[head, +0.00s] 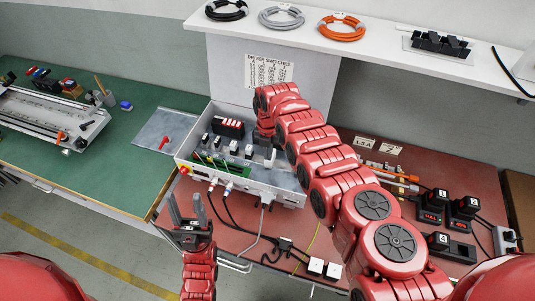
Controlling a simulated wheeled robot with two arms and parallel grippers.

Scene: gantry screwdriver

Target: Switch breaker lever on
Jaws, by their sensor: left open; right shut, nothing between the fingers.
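An open grey control box (262,186) stands at the middle of the benches. A black block with red and white parts (228,127), which looks like a breaker row, sits at its back left. I cannot tell the position of any lever on it. My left gripper (187,210) is open and empty, with its fingers pointing up just in front of the box's left front corner. My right arm reaches over the box from the right, and its wrist (266,120) bends down at the back of the box.
A grey lid (167,131) with a red handle lies left of the box. A red-yellow knob (184,171) is on the box's left corner. Cables (238,220) hang in front. Black chargers (433,217) stand at right. A shelf (300,45) with cable coils is above.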

